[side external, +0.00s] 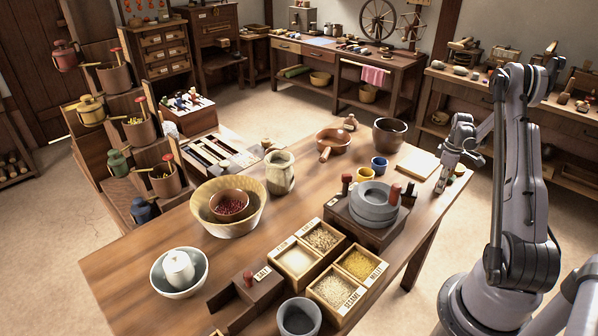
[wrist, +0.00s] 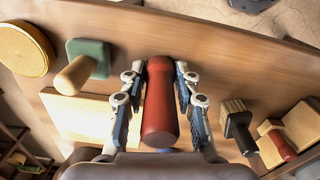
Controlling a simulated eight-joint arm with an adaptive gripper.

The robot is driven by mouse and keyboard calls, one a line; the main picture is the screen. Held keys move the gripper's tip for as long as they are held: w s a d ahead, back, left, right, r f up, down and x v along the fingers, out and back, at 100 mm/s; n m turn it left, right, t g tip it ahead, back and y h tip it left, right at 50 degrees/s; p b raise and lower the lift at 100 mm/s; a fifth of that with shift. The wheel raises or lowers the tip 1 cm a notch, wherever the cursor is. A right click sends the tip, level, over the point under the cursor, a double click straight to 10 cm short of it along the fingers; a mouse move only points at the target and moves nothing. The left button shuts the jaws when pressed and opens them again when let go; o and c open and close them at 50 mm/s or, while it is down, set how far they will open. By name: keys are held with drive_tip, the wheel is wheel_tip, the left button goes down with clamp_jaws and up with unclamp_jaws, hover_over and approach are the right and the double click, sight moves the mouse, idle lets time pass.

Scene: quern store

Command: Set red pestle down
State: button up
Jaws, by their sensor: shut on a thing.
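The red pestle (wrist: 160,105) lies between the two fingers of my gripper (wrist: 157,85) in the wrist view, and the fingers are shut on it. Its rounded wide end points toward the camera. In the side view my gripper (side external: 448,178) is low at the right edge of the wooden table (side external: 130,262), beside a pale board (side external: 418,163). I cannot make out the pestle there. I cannot tell whether its far end touches the table.
Near the pestle in the wrist view are a green block with a wooden handle (wrist: 85,65), a dark brush (wrist: 238,125) and a red-handled tool (wrist: 280,143). In the side view a stone quern (side external: 372,212), grain boxes (side external: 333,295) and bowls (side external: 228,227) crowd the table.

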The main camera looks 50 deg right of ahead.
drive_tip(key=shift+f, duration=0.1)
drive_tip(key=o, duration=1.1)
